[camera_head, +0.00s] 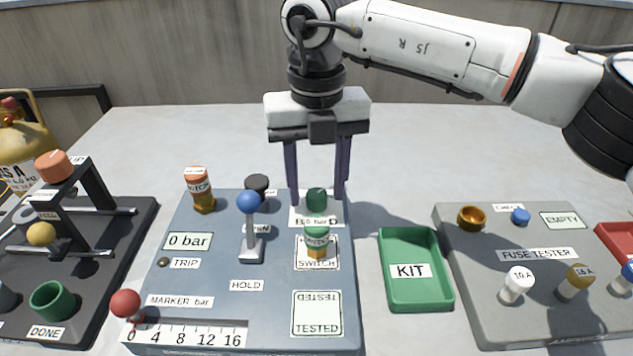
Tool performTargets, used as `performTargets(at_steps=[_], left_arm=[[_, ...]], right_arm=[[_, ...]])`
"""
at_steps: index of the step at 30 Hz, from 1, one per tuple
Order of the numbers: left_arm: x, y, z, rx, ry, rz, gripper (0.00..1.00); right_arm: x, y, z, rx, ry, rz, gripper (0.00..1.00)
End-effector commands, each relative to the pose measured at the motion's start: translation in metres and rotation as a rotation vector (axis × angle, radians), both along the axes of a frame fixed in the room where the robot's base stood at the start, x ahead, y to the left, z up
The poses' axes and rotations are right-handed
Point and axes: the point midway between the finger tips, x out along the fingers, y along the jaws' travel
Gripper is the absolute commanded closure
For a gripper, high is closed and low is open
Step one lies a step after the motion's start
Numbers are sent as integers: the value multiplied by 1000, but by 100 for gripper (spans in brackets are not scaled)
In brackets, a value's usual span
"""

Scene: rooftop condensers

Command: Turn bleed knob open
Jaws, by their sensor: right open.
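My right gripper (317,198) points down over the back right of the blue-grey panel (200,285). Its two dark purple fingers are open and spread on either side of a small dark green cylinder (316,200), with gaps on both sides. That cylinder stands on a white plate with a partly covered label. A black knob (257,185) stands at the panel's back, left of the fingers; its label is mostly hidden. A label ending in "EN" is partly covered by the blue-ball lever (248,203). I cannot read which knob is marked bleed. My left gripper is out of view.
An orange-capped bottle (200,190) and a green-topped piece (316,242) on the "SWITCH" spot stand on the panel. A display (190,241) reads 0 bar. Right are a green KIT tray (388,300) and a fuse tester (470,270); left, a black rack (115,245).

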Motion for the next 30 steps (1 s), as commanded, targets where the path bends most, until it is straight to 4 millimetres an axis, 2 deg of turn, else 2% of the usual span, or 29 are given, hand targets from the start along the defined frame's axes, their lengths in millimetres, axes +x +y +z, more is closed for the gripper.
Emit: performTargets(at_steps=[5, 18, 24, 30], left_arm=[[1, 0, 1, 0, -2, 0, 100], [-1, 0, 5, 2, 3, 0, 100], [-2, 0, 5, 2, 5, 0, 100], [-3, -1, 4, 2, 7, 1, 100]], right_arm=[[0, 0, 11, -1, -1, 1, 55], [0, 0, 91, 0, -2, 0, 55], [0, 0, 103, 0, -1, -1, 55], [0, 0, 103, 0, 0, 0, 55]])
